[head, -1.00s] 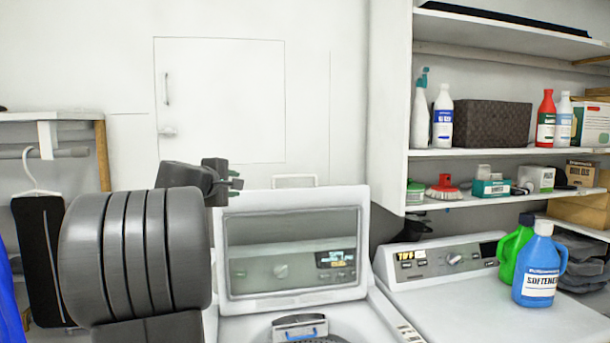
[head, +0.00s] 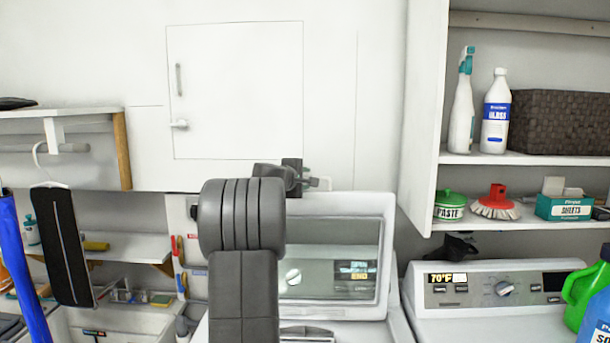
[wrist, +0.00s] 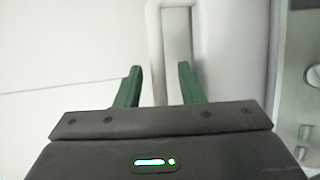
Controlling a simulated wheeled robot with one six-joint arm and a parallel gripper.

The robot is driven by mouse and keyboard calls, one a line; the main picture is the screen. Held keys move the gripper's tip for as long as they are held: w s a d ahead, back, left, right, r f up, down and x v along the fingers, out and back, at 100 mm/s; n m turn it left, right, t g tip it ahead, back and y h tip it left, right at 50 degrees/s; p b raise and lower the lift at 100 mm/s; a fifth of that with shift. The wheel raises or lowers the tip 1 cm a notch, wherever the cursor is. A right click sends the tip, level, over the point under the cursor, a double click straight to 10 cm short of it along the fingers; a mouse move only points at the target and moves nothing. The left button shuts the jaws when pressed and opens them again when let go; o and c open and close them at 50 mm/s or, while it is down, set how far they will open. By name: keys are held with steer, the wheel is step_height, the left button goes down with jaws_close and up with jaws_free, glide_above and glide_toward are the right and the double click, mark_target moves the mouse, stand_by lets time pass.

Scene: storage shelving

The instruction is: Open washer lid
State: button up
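The washer lid (head: 385,255) stands raised and upright in the head view, with a dark window that reflects a control panel. A pale handle (head: 322,184) sticks up at its top edge, partly behind my gripper (head: 298,178). My arm hides the lid's left part and much of the washer top. In the wrist view, my gripper (wrist: 159,70) has its two green fingers apart. The white handle bar (wrist: 154,40) runs between and beyond the fingertips. I cannot tell whether they touch it.
A second machine (head: 470,318) stands to the right, with a green jug (head: 582,295) and a blue bottle (head: 597,318) on it. Shelves with bottles and a basket (head: 560,122) are above.

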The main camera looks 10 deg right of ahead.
steer(key=shift+w+d, duration=0.25)
steer(key=shift+d, duration=0.1)
steer(key=shift+f, duration=0.1)
steer(key=shift+c, duration=0.2)
jaws_close()
